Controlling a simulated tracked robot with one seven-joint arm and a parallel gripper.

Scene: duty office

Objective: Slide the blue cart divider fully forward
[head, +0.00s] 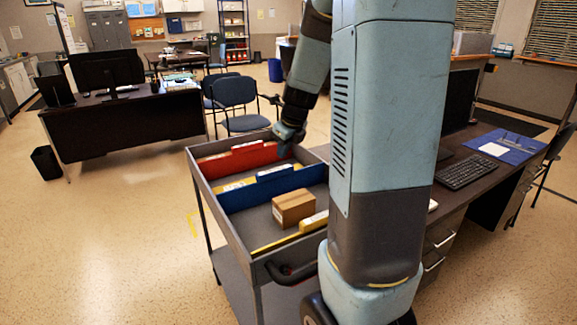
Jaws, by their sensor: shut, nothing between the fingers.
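The blue divider (240,198) stands upright across the grey cart (205,196), with a blue-and-white labelled tab along its top edge. A red divider (237,163) stands behind it, farther from the camera. A cardboard box (293,209) lies in the cart on the near side of the blue divider. My gripper (284,153) points down at the far right part of the cart, by the right end of the red divider. It is shut and empty. Whether it touches a divider is too small to tell. My arm hides the right side of the cart.
A yellow divider (275,243) is at the cart's near end, close to the black handle (292,273). A desk with a keyboard (465,173) stands right of the cart. Blue chairs (236,92) stand behind it.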

